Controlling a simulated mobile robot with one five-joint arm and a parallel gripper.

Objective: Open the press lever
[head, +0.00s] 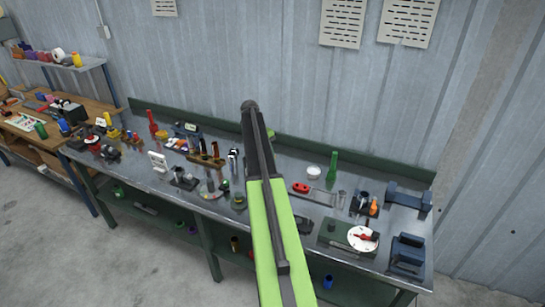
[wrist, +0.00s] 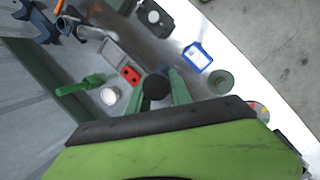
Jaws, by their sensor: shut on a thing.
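My gripper (wrist: 157,80) shows in the wrist view as two green fingers, one on each side of a dark round knob (wrist: 156,88). The fingers are shut on this knob, which looks like the end of the press lever. The rest of the lever and the press body are hidden, so I cannot tell the lever's angle. In the head view my green and black arm reaches up over the bench and covers the gripper and the press area.
The metal bench (head: 135,170) is crowded. Blue-grey fixtures (head: 408,252) fill the right end.

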